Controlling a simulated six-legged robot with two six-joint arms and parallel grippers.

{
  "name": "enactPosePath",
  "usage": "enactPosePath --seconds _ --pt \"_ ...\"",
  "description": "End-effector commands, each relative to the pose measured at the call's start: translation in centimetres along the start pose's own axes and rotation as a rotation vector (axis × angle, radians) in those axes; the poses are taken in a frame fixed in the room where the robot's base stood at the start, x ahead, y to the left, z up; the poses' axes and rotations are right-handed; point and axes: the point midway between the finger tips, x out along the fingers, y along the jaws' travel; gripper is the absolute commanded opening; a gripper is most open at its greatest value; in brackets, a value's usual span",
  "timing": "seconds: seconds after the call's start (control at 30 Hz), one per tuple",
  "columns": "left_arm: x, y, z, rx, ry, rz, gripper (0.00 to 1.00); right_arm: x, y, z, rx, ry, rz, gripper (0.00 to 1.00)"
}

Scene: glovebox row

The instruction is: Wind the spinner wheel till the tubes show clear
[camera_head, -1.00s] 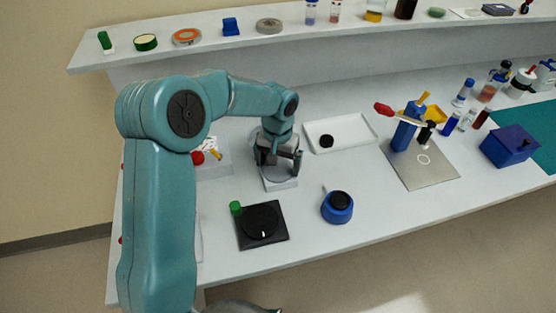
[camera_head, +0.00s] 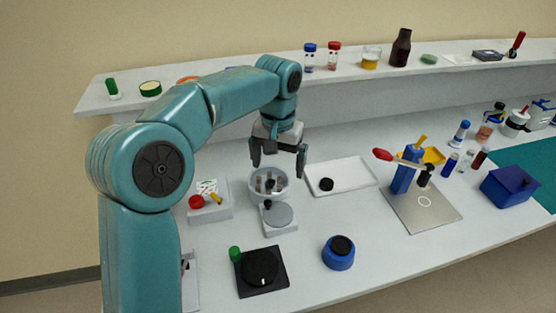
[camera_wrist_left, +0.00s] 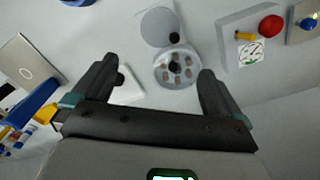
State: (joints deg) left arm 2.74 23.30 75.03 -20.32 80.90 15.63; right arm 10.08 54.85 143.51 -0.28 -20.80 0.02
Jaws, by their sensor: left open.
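The spinner is a clear round bowl (camera_head: 268,184) with several brownish tubes (camera_head: 268,181) in it. In front of it a flat grey wheel (camera_head: 279,216) with a black knob (camera_head: 267,205) sits on a pale base. In the left wrist view the bowl (camera_wrist_left: 176,82) shows between and beyond the fingers, with the wheel (camera_wrist_left: 157,28) and knob (camera_wrist_left: 174,38) above it in the picture. My left gripper (camera_head: 278,170) is open and empty, raised above and behind the bowl, touching nothing. My right gripper is not in view.
Left of the spinner is a pale box with a red button (camera_head: 196,202) and a gauge. A white tray (camera_head: 350,170) lies to the right. In front are a black plate with a dial (camera_head: 261,270) and a blue pot (camera_head: 338,254). A shelf (camera_head: 215,86) runs behind.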

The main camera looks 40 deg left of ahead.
Motion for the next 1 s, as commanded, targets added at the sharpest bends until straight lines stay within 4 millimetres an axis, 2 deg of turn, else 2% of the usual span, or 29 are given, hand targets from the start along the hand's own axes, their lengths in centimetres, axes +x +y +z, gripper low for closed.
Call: enactPosePath --seconds 0.27,0.43,0.57,0.67,0.77,1.0 --pt "0.0 0.0 0.0 -0.012 0.0 0.0 1.0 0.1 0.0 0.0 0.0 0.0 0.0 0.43" --pt "0.2 0.0 -0.1 -0.231 -0.005 -0.001 1.0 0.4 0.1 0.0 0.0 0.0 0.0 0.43" --pt "0.6 -0.1 -0.1 -0.317 -0.007 -0.002 1.0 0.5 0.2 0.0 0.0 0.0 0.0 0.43" --pt "1.8 -0.1 0.0 -0.317 -0.009 -0.003 1.0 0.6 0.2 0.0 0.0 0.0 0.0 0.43" --pt "3.8 -0.1 0.1 -0.317 -0.011 -0.004 1.0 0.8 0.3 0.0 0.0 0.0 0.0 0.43" --pt "9.6 -0.1 0.1 -0.314 -0.011 -0.004 1.0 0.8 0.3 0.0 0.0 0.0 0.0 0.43"
